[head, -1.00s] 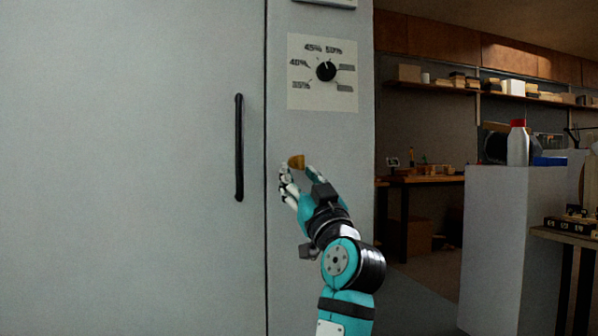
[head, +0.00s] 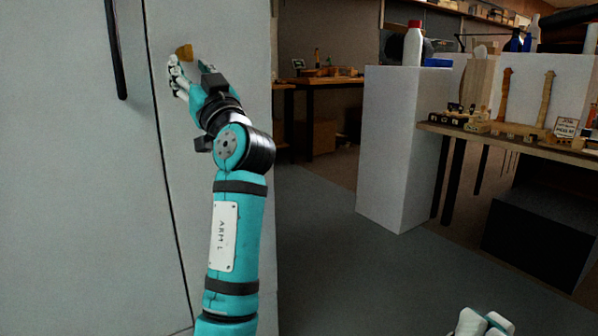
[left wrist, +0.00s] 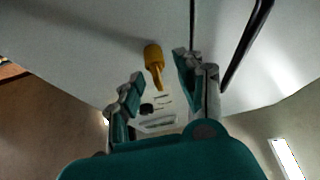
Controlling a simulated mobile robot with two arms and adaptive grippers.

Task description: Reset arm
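My left gripper (head: 188,66) is raised in front of the pale grey cabinet (head: 70,200), to the right of the door seam. Its fingers look apart. In the left wrist view, the left gripper (left wrist: 156,82) has an orange-brown peg-like piece (left wrist: 153,56) between its fingers, with visible gaps on both sides. The same piece (head: 184,52) shows at the fingertips in the head view; whether it is fixed to the cabinet I cannot tell. My right gripper (head: 482,322) shows only in part at the bottom edge; its finger opening is unclear.
A black door handle (head: 115,50) is left of the gripper. Right of the cabinet are open floor (head: 320,250), a white pedestal (head: 400,145) with a red-capped bottle (head: 413,45), and a bench (head: 520,138) with violin parts.

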